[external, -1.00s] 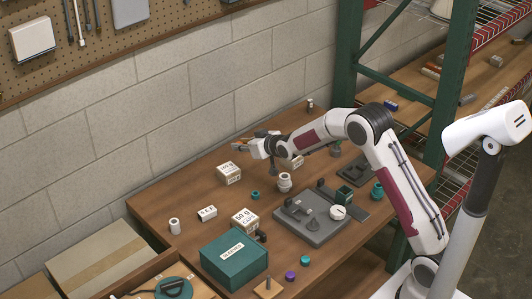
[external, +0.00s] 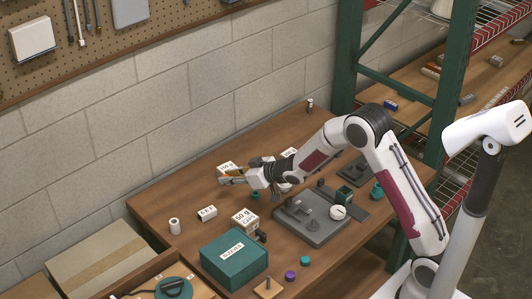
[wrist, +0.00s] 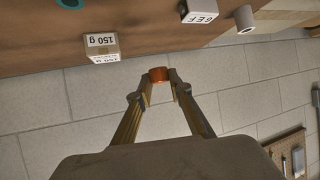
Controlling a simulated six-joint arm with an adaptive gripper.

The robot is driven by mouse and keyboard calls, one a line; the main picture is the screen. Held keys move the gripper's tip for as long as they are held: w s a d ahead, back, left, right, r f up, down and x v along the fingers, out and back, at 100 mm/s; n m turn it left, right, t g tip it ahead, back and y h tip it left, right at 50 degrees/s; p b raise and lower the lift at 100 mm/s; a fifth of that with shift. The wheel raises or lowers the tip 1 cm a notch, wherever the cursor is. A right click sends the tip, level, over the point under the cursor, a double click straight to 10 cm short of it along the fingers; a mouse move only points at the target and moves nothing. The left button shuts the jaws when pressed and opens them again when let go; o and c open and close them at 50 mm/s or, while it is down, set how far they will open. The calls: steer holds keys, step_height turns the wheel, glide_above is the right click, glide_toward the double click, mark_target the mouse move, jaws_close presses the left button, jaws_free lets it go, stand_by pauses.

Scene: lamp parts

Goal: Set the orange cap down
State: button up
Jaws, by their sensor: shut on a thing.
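The orange cap (wrist: 158,75) is pinched between the fingertips of my gripper (wrist: 160,86) in the wrist view. In the external view my gripper (external: 232,180) reaches left over the wooden table (external: 190,262), close to a white labelled box (external: 226,168). The cap is too small to make out there. In the wrist view the cap shows against the grey wall, with the table edge beyond it. I cannot tell its exact height above the table.
Near my gripper are a white "150 g" box (wrist: 102,46), a small labelled block (external: 207,212), a white cylinder (external: 174,226) and a teal ring (external: 255,195). A green box (external: 234,260) stands in front. A grey fixture plate (external: 312,222) lies to the right. The table's left part has bare room.

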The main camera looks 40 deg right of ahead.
glide_above(232, 206)
steer(key=shift+w+f, duration=0.1)
steer(key=shift+f, duration=3)
steer(key=shift+f, duration=1.85)
steer(key=shift+f, duration=0.2)
steer(key=o, duration=0.8)
steer(key=shift+c, duration=0.2)
steer(key=shift+r, duration=0.15)
